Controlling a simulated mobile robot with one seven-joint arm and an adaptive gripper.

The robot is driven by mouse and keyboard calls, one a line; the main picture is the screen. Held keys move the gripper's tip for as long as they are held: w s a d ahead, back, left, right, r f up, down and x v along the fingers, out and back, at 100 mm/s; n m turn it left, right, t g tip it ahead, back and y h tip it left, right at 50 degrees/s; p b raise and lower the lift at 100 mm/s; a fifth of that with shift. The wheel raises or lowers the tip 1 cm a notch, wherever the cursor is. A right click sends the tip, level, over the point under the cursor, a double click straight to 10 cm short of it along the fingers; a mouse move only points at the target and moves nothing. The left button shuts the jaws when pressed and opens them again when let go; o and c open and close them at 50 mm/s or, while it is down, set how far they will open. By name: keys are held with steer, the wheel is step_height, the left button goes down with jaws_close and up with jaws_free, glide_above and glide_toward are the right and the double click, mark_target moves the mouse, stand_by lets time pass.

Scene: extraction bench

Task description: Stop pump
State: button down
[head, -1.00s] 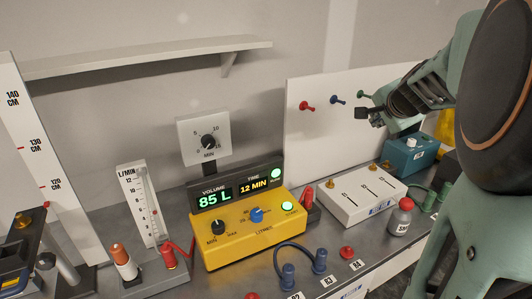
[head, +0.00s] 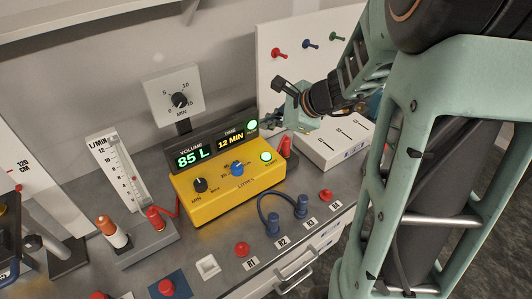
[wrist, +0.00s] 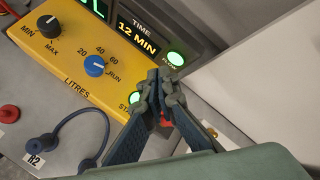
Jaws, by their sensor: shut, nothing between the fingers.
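The yellow pump box (head: 225,198) stands on the bench with a black knob (head: 200,185), a blue knob (head: 237,168) and a green-lit button (head: 265,157) at its right end. In the wrist view the box (wrist: 75,62) shows a label starting "ST" beside the lit button (wrist: 134,98), which the fingers partly cover. The display (head: 210,147) behind the box reads 85 L and 12 MIN, with another green light (head: 253,125) at its right. My gripper (wrist: 160,78) is shut and empty, above the right end of the box. In the head view my gripper (head: 273,123) is near the display's right end.
A red-capped item (head: 285,147) stands right of the box, and a white box (head: 325,150) beyond it. A flowmeter (head: 118,172) stands at the left. A dial (head: 178,95) rises behind.

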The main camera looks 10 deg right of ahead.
mark_target(268, 157)
step_height(268, 157, down, 9)
steer(key=b, duration=0.8)
stand_by(1.3)
steer(key=shift+f+b, duration=0.35)
steer(key=shift+b, duration=0.2)
steer(key=shift+f+b, duration=0.4)
steer(key=shift+b, duration=0.05)
stand_by(0.5)
steer(key=shift+r, duration=0.1)
steer(key=shift+r+p, duration=0.65)
steer(key=shift+r, duration=0.1)
